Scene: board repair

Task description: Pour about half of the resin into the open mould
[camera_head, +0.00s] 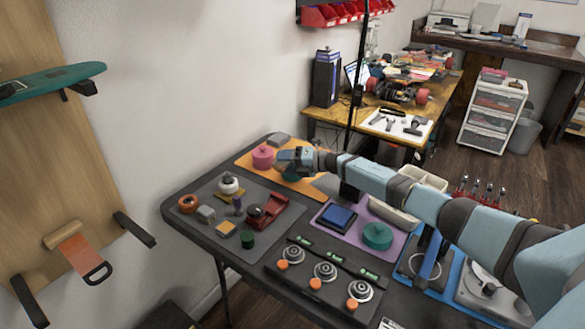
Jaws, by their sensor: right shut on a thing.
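My right gripper (283,158) reaches in from the right over the orange mat (310,187) at the back of the dark table. It is shut on a teal thing (291,178), which is mostly hidden under the gripper; I cannot tell whether it is the resin container. A pink round pot (263,157) stands on the orange mat just left of the gripper. On the purple mat (349,240) are a dark blue square piece (337,218) and a teal round piece (377,236). I cannot tell which is the open mould. My left gripper is out of view.
A grey mat (207,213) at the left holds several small parts and a red tool (268,211). A black panel (322,278) with several round dials lies in front. A beige tray (394,213) sits partly behind my arm. A cluttered wooden desk (437,97) stands behind.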

